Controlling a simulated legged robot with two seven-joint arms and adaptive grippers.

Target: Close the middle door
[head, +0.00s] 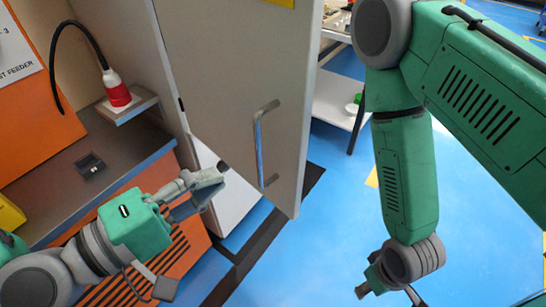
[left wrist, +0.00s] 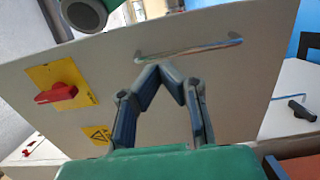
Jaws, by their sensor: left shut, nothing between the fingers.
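The middle door (head: 235,75) is a tall light grey panel standing open in the centre of the head view. It has a slim metal handle (head: 260,145). My left gripper (head: 218,173) is shut and empty at the lower left of the door, left of the handle. In the left wrist view its closed fingertips (left wrist: 172,72) are in front of the door face (left wrist: 230,85), just below the handle (left wrist: 190,47). I cannot tell whether they touch the door. My right gripper (head: 364,288) hangs low over the floor, away from the door; its fingers are too small to read.
An orange and grey cabinet with a shelf (head: 125,165) and a red connector (head: 117,90) is at the left. The door also carries a red switch on a yellow plate (left wrist: 60,90). A white table (head: 335,98) stands behind the door. Blue floor (head: 330,235) is clear at the right.

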